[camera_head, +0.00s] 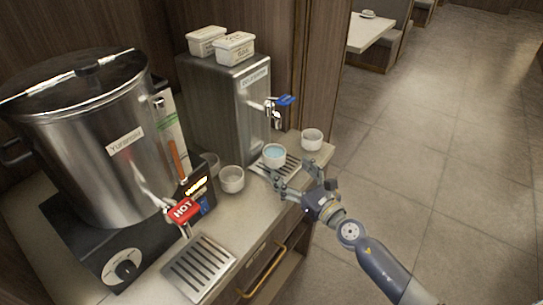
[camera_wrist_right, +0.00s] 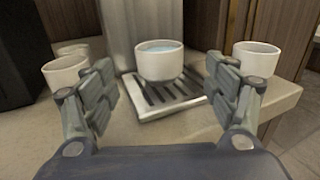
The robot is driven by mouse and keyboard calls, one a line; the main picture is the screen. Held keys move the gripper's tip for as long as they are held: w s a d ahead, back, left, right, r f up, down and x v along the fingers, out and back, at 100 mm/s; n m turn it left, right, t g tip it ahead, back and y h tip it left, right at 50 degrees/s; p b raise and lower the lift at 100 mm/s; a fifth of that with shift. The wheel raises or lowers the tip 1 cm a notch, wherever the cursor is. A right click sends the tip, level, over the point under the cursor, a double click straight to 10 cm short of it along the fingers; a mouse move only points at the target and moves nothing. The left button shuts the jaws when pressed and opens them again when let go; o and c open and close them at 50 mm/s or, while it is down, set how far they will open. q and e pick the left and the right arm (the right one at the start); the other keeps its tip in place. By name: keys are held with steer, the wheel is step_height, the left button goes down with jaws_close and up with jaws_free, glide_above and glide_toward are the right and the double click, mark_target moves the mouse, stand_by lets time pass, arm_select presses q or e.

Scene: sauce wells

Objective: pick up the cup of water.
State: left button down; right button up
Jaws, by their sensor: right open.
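The cup of water (camera_head: 274,155) is a small white cup with bluish water in it. It stands upright on the slatted drip tray (camera_head: 293,166) below the blue-handled tap (camera_head: 280,103). In the right wrist view the cup of water (camera_wrist_right: 160,62) is centred ahead, in the space between my two fingers. My right gripper (camera_head: 298,180) is open and empty, in front of the cup on the counter's aisle side. In the right wrist view my right gripper (camera_wrist_right: 164,92) has its fingers spread wide and apart from the cup. My left gripper is not in view.
White cups stand to the left (camera_head: 232,179) and right (camera_head: 312,139) of the tray, near my fingers in the wrist view. A large urn (camera_head: 90,150) with a red HOT tap (camera_head: 183,210) is at left. A steel dispenser (camera_head: 225,110) stands behind the cup. The aisle floor is clear.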

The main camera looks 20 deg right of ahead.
mark_target(281, 160)
steer(key=x, duration=0.4)
steer(key=shift+w+a+r, duration=0.1)
steer(key=shift+w+r, duration=0.15)
steer(key=shift+w, duration=0.1)
steer(key=x, duration=0.4)
steer(key=shift+w+a, duration=0.1)
steer(key=shift+w, duration=0.1)
steer(key=shift+s+r, duration=0.1)
steer(key=shift+r, duration=0.05)
steer(key=c, duration=1.3)
